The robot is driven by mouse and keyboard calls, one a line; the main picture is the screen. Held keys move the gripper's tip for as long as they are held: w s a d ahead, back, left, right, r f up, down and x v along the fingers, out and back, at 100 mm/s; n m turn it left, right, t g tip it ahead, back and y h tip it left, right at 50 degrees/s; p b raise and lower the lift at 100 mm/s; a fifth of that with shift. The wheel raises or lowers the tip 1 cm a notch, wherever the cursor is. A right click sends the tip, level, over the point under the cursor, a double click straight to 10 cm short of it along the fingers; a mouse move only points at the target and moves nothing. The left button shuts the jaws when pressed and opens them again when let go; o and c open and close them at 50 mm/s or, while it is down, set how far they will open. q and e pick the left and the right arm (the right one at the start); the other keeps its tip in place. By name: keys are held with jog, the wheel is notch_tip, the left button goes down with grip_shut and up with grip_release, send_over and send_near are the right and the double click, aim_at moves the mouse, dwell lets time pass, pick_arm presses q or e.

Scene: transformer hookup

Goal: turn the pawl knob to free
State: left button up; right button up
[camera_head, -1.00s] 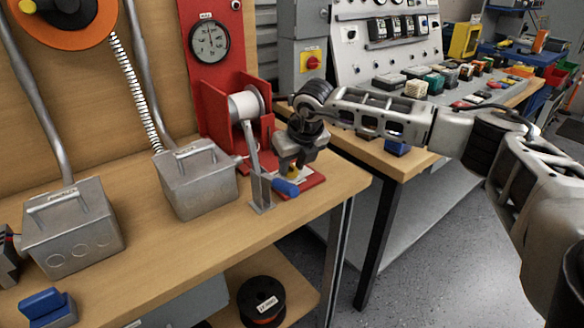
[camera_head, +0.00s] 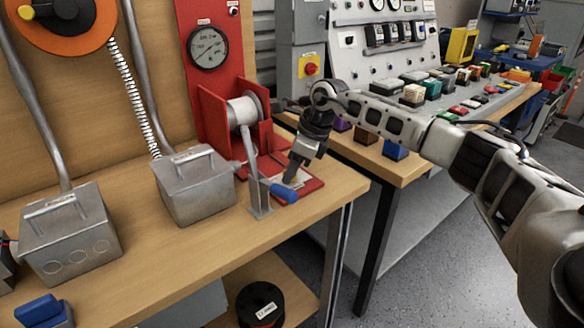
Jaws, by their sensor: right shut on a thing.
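A grey lever (camera_head: 251,150) rises in front of the drum. A blue handle (camera_head: 284,193) lies beside the lever's grey bracket (camera_head: 261,199). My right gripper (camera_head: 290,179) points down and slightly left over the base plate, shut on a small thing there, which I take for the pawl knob. The jaws hide the knob, so its angle cannot be seen. My left gripper is not in view.
Two grey metal boxes (camera_head: 194,184) and (camera_head: 68,232) stand on the bench to the left. A round gauge (camera_head: 208,48) is on the red panel above. A control console (camera_head: 385,55) stands behind my right arm.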

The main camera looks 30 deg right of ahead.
jog(key=shift+n, duration=0.5)
jog(key=o, duration=1)
jog(key=shift+c, duration=0.2)
jog(key=shift+s+d+r, duration=0.1)
jog(key=shift+d+r, duration=0.1)
jog(key=shift+r, duration=0.2)
jog(key=s+d, duration=0.2)
jog(key=s+d+b, duration=0.1)
jog(key=s+d, duration=0.1)
jog(key=d, duration=0.1)
jog(key=s+d, duration=0.3)
jog(key=shift+d+r, duration=0.1)
jog(key=shift+d, duration=0.1)
jog(key=shift+s+d, duration=0.4)
jog(key=shift+d, duration=0.05)
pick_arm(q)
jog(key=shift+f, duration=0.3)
